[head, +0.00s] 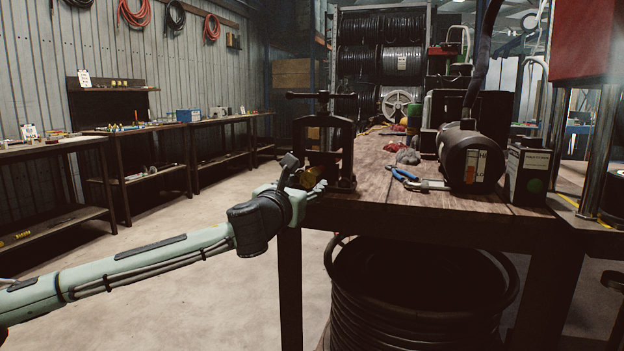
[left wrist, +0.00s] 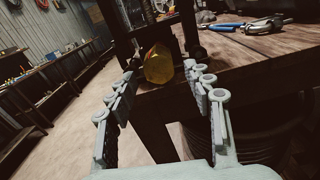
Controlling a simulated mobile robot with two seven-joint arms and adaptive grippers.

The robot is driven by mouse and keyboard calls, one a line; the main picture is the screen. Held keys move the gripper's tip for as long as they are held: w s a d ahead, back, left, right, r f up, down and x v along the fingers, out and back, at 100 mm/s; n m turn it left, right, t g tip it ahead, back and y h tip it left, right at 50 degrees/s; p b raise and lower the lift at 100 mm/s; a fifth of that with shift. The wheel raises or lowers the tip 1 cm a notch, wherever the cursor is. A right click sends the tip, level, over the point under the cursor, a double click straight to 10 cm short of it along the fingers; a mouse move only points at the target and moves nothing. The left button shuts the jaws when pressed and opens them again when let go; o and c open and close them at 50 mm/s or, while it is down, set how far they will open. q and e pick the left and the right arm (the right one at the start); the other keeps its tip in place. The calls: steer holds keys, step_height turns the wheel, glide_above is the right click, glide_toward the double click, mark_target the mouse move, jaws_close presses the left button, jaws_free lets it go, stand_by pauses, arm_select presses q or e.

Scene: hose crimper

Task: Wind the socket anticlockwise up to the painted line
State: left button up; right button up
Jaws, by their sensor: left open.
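A brass-yellow faceted piece, apparently the socket (left wrist: 158,66), sits low in a dark upright screw-press frame (head: 345,150) at the table's left end. In the head view the socket (head: 309,177) is partly hidden behind my left gripper. My left gripper (head: 308,190) is open at the table edge. In the left wrist view its fingers (left wrist: 163,82) stand apart on either side of the socket's near end, with a visible gap on both sides. I cannot make out a painted line on the socket or frame. My right gripper is not in view.
The wooden table (head: 450,210) carries blue-handled pliers (head: 405,177), a dark motor-like cylinder (head: 470,158) and a black box (head: 527,172). A coiled black hose (head: 420,300) stands below. Side benches (head: 150,128) line the left wall. The floor between is clear.

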mark_target(308, 182)
arm_select(q)
steer(key=x, duration=0.4)
steer(key=shift+w+d, duration=0.15)
steer(key=shift+w, duration=0.2)
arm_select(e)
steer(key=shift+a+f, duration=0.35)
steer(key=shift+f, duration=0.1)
arm_select(q)
steer(key=shift+c, duration=0.3)
steer(key=c, duration=1.1)
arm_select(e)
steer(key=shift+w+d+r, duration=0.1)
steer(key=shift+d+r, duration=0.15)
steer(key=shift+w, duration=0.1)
